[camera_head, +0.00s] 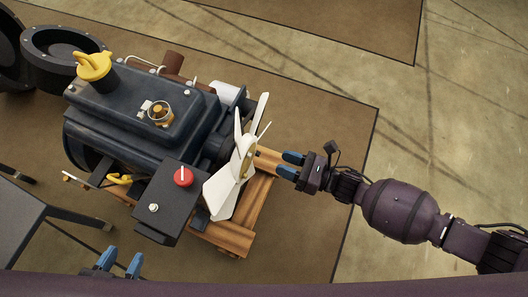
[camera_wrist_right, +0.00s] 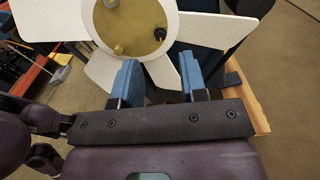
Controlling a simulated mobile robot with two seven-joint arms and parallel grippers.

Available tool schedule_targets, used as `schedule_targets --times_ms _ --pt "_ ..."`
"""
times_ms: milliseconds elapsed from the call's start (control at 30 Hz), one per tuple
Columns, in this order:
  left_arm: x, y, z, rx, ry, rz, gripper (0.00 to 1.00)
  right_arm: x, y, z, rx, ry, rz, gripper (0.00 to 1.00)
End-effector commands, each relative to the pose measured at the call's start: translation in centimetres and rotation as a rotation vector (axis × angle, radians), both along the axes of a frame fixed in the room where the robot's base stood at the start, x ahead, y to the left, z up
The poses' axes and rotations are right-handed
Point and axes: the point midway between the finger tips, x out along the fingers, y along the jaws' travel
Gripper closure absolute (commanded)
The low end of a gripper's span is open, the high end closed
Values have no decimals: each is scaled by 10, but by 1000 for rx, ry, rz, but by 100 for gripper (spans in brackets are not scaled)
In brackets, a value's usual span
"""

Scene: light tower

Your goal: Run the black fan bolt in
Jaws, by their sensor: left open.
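The white-bladed fan (camera_head: 240,160) stands at the front of the dark engine; its brass hub (camera_wrist_right: 138,20) shows in the right wrist view. The black fan bolt (camera_wrist_right: 160,34) sits at the hub's lower right; how far its head stands off the hub is hard to tell. Brass-coloured bolts also show on the hub, one at lower left (camera_wrist_right: 119,50). My right gripper (camera_wrist_right: 160,68) is open and empty, its blue fingers apart just below the black bolt. In the head view the right gripper (camera_head: 289,165) is right of the fan. My left gripper (camera_head: 119,263) is open at the bottom edge, away from the fan.
The engine (camera_head: 140,115) rests on a wooden frame (camera_head: 233,236). A dark box with a red knob (camera_head: 183,177) stands beside the fan. A yellow cap (camera_head: 93,65) tops the engine. A grey table (camera_head: 18,225) is at left. Floor right of the fan is clear.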

Motion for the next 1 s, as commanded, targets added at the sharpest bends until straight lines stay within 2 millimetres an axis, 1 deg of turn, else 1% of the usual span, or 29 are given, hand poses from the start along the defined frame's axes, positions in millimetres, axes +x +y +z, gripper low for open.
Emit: schedule_targets --times_ms 33,100,200,333,500,800,833,1000 --pt "-1 0 -2 -3 0 2 57 2 10 -2 2 3 2 61" --pt "-1 1 -3 -7 -6 5 57 7 21 -3 1 4 1 61" --pt "-1 1 -3 -12 -19 8 57 13 35 -3 2 5 1 61" --pt "-1 2 -3 -17 -30 11 57 19 49 -2 1 5 0 61" --pt "0 2 -2 -21 -44 11 57 23 58 -2 -1 3 0 61" --pt "0 3 -1 -22 -47 12 57 24 60 0 0 2 -1 61" --pt "0 3 -1 -22 -47 12 57 24 60 0 0 2 -1 62" --pt "0 3 -1 -21 -47 13 57 24 59 -1 0 2 -1 88"
